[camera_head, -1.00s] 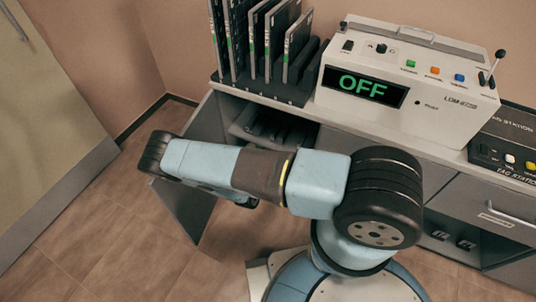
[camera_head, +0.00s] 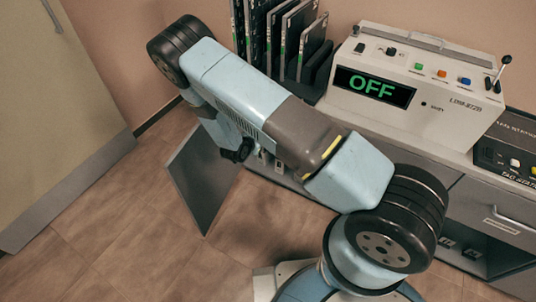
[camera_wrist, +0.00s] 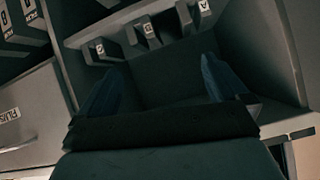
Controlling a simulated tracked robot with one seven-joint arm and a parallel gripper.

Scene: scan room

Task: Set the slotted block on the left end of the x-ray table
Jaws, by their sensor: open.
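My gripper (camera_wrist: 163,64) is open in the wrist view, its two bluish fingers apart with no object seen between them. It faces into a dark cabinet compartment. Beyond the fingertips stand dark blocks with white labels: a left one (camera_wrist: 99,50), a middle one (camera_wrist: 146,32) and a right one (camera_wrist: 194,14). I cannot tell which, if any, is the slotted block. I cannot make out the x-ray table in either view.
An open grey cabinet door (camera_head: 204,180) stands out over the floor, close to my arm. On the counter are a control box reading OFF (camera_head: 430,108), a rack of dark plates (camera_head: 312,48) and a tag station (camera_head: 508,160). Open floor (camera_head: 130,215) lies at the left.

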